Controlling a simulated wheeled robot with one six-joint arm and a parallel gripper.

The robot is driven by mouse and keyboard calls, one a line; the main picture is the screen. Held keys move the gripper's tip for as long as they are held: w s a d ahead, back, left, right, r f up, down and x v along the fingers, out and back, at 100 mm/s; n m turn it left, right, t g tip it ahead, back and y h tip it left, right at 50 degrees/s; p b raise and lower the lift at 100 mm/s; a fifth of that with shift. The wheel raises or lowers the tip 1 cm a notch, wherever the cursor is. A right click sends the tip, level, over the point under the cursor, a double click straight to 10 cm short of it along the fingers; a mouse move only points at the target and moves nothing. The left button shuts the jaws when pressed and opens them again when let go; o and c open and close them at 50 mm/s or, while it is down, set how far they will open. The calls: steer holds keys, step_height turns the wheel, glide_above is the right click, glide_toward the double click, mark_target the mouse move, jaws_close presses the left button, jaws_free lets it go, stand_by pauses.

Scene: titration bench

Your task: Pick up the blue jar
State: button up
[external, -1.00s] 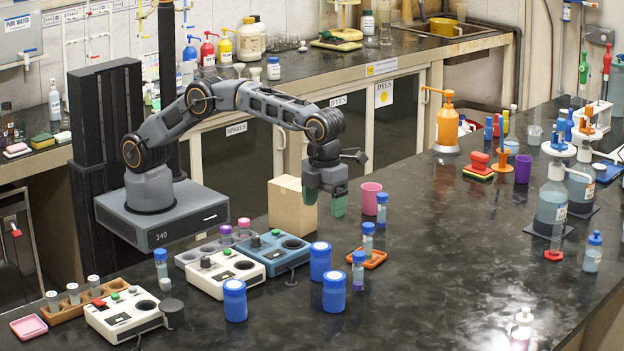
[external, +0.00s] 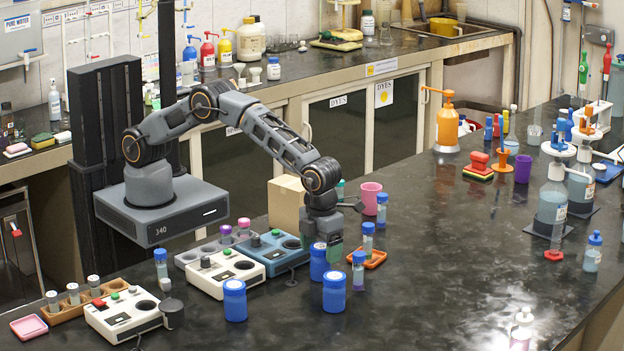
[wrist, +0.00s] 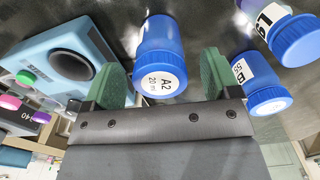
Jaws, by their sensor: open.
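Three blue jars with blue lids stand on the dark bench: one close to my gripper (external: 319,263), one at front left (external: 235,302) and one at front right (external: 334,294). My gripper (external: 326,248) is open, pointing down just above and behind the nearest jar, overlapping its top right in the external view. In the wrist view, a blue jar labelled A2, 20 ml (wrist: 160,52) shows between the two green fingers, apart from both. Another blue-lidded container, labelled B (wrist: 258,85), is right of the right finger. I cannot tell how deep the fingers reach.
A blue-grey device (external: 268,256) stands close left of the nearest jar. An orange tray (external: 376,260) with a blue-capped vial (external: 367,238) is to the right, with another vial (external: 358,272) in front. A cardboard box (external: 285,203) and pink cup (external: 371,194) are behind.

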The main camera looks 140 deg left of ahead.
steer(key=shift+f, duration=1.15)
steer(key=c, duration=1)
steer(key=shift+r, duration=0.1)
